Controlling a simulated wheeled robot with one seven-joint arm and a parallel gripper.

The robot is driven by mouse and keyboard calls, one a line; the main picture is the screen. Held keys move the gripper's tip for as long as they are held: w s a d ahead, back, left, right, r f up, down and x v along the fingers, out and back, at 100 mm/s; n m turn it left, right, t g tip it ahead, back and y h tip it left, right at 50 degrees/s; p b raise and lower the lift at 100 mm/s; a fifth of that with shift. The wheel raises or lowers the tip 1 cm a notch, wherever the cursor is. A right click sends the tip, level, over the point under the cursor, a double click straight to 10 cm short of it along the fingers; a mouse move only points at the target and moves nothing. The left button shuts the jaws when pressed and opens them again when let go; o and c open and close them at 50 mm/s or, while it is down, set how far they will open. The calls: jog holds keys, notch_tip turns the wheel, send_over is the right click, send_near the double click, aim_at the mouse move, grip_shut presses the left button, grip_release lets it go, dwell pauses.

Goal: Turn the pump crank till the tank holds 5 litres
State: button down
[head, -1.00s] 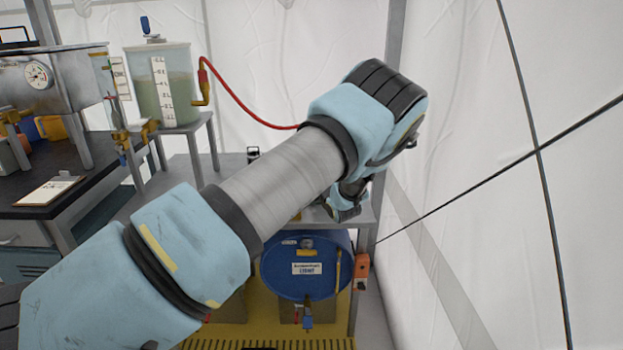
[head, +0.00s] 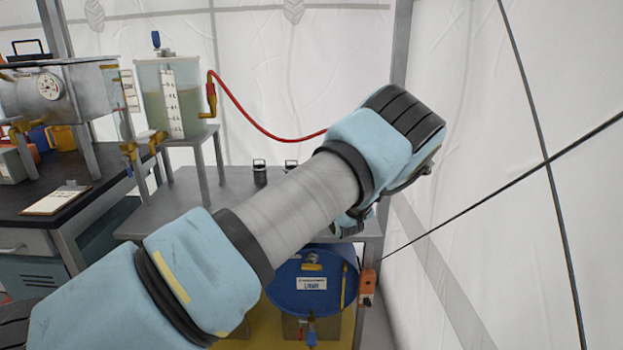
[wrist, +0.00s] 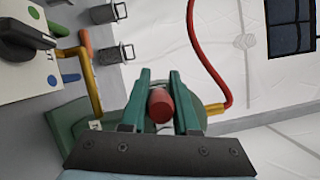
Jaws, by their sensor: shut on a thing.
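In the wrist view, my gripper (wrist: 159,100) has its two green fingers shut on a red crank grip (wrist: 160,106). The green pump body (wrist: 66,118) shows partly behind the fingers; the rest of the crank is hidden. In the head view, my forearm and wrist cover the pump and crank. The clear tank (head: 192,104) stands at the upper left on a grey stand. It holds murky green liquid and has a white scale strip (head: 173,104). The liquid stands partway up the scale, but the marks are too small to read surely.
A red hose (head: 262,127) runs from the tank's brass fitting toward the pump. A blue drum (head: 300,284) sits below the grey bench (head: 185,210). A clipboard (head: 55,201) lies on the dark table at left. Dark guy lines cross in front of the tent wall at right.

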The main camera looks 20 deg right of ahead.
jog(key=c, duration=0.7)
grip_release()
jog(key=shift+o, duration=0.2)
jog(key=s+f+b, duration=0.1)
jog(key=s+b, duration=0.1)
jog(key=s, duration=0.8)
jog(key=shift+s+a+b, duration=0.3)
jog(key=shift+s+b, duration=0.05)
